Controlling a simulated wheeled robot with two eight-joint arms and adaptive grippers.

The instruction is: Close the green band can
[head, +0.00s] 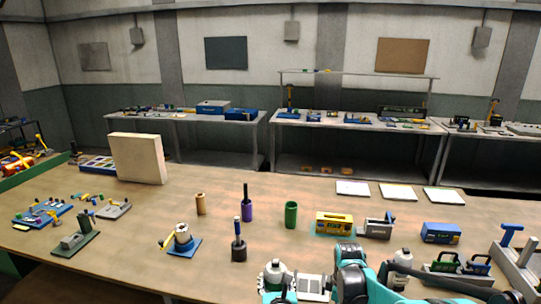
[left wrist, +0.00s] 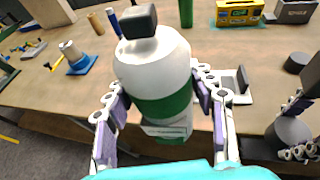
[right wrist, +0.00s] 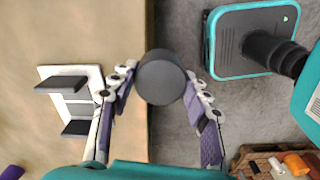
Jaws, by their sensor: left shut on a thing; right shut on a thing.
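The white can with a green band (left wrist: 163,85) is upright in the left wrist view, with a dark block-like top. My left gripper (left wrist: 165,110) is shut around its sides. The can also shows at the bottom of the head view (head: 273,271), beside the table's front edge. My right gripper (right wrist: 160,85) is shut on a dark round cap (right wrist: 161,78), seen end-on in the right wrist view. The cap also shows at the right of the left wrist view (left wrist: 287,133), apart from the can. In the head view my arm hides the right fingertips.
A white holder with dark parts (head: 311,286) sits at the table's front edge, between the grippers. Behind stand a green cylinder (head: 291,214), a yellow box (head: 334,222) and a dark holder with a blue handle (head: 238,250). Bare table lies between them.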

